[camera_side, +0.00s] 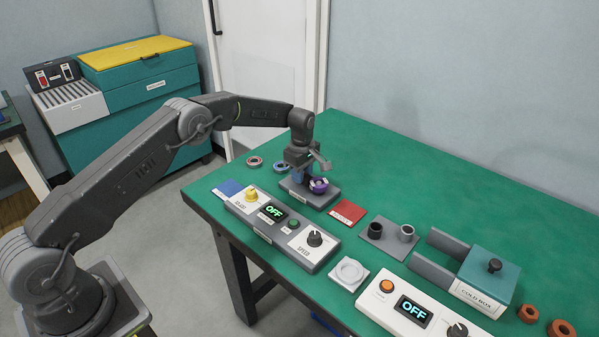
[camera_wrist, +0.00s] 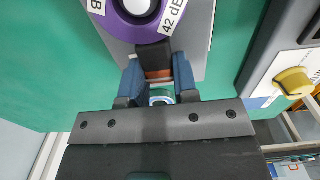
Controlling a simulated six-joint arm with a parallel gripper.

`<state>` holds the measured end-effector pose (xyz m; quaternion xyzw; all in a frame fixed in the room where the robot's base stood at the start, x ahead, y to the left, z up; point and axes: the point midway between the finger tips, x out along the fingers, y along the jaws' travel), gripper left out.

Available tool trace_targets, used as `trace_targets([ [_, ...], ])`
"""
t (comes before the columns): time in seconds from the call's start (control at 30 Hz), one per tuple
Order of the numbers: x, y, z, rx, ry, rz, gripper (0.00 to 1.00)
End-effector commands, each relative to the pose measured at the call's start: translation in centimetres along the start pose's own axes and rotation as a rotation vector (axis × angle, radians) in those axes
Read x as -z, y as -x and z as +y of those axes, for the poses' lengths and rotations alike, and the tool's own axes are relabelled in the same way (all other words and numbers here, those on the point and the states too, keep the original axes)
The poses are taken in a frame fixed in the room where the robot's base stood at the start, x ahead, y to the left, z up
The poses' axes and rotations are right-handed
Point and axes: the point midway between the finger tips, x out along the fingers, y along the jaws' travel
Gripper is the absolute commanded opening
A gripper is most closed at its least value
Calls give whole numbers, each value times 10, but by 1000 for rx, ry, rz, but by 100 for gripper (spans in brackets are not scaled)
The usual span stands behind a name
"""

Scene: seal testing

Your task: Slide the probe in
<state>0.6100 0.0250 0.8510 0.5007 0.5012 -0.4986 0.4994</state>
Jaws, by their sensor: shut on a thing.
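My gripper (camera_wrist: 157,76) has two blue fingers, shut on a dark block with a copper-brown band, which I take to be the probe (camera_wrist: 155,56). Beyond it in the wrist view is a purple round fixture (camera_wrist: 128,24) with a white centre and a "42 dB" label. The probe's dark far end reaches the fixture's near edge; I cannot tell how far in it is. In the side view my gripper (camera_side: 297,176) is low over the grey base plate (camera_side: 322,199), just left of the purple fixture (camera_side: 319,186). The probe is not clear there.
A control box (camera_side: 283,230) with a green "OFF" display stands in front of the base plate. A red pad (camera_side: 347,212) and two cups on a grey plate (camera_side: 376,243) lie to the right. Two rings (camera_side: 255,161) lie behind left. The table behind is clear.

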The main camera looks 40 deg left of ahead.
Motion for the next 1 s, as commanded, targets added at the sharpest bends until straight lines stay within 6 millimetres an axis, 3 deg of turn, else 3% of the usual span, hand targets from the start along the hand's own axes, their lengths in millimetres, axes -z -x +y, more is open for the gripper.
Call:
trace_targets([
  [0.03,-6,0,0,1,-1,-7,0],
  [0.07,-7,0,0,1,-2,-8,30],
  [0.3,-5,0,0,1,-1,-6,53],
  [0.67,-4,9,1,-2,-1,-4,53],
  [1.0,-4,78,1,-4,-1,-5,53],
])
